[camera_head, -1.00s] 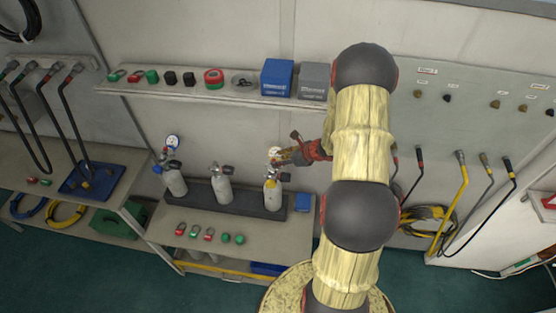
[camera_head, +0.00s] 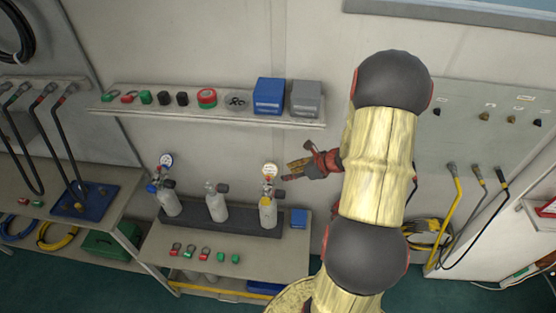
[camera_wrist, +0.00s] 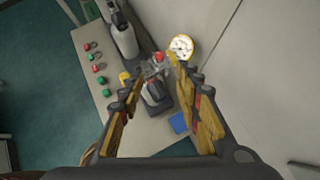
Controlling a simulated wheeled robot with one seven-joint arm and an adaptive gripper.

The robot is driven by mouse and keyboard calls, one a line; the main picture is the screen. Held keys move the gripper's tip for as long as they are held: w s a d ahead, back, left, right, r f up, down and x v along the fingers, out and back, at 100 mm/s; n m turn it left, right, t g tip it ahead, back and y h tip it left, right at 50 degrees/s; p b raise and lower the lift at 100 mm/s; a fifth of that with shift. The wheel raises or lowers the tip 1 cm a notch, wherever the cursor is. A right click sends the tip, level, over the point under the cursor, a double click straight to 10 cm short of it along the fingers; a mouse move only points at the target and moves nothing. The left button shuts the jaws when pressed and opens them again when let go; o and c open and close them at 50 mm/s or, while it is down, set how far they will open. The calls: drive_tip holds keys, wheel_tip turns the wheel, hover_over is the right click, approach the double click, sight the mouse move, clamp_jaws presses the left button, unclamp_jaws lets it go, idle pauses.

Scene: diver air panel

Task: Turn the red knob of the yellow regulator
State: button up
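The yellow regulator (camera_head: 267,197) sits on top of the rightmost of three grey cylinders (camera_head: 267,214). Its round white gauge (camera_head: 270,170) rises above it and also shows in the wrist view (camera_wrist: 182,47). The red knob (camera_wrist: 159,57) shows in the wrist view beside the gauge, just beyond my fingertips and between their lines. My gripper (camera_head: 287,171) is right of the gauge in the head view, apart from it. In the wrist view my gripper (camera_wrist: 161,76) is open, with nothing held between its fingers. The regulator's lower part is small and partly unclear there.
Two other cylinders stand left in the same dark rack (camera_head: 240,221), one with a gauge (camera_head: 166,160). A blue box (camera_head: 299,218) is right of the rack. Small red and green fittings (camera_head: 204,253) lie in front. A shelf (camera_head: 215,113) runs above.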

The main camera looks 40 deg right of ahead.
idle(0.3)
drive_tip(key=s+a+r+n+g+b, duration=0.1)
drive_tip(key=s+a+r+n+b, duration=0.2)
drive_tip(key=a+n, duration=0.7)
drive_tip(key=s+a+r+n+g+h+b, duration=0.1)
drive_tip(key=s+a+r+n+b, duration=0.3)
drive_tip(key=s+a+n+b, duration=0.4)
drive_tip(key=s+a+r+n+g+h+b, duration=0.1)
drive_tip(key=s+a+r+n+b, duration=0.2)
drive_tip(key=a+n, duration=1)
drive_tip(key=s+n+b, duration=0.1)
drive_tip(key=s+b, duration=0.2)
drive_tip(key=shift+r+n, duration=0.3)
drive_tip(key=shift+n, duration=0.1)
drive_tip(key=shift+c, duration=0.5)
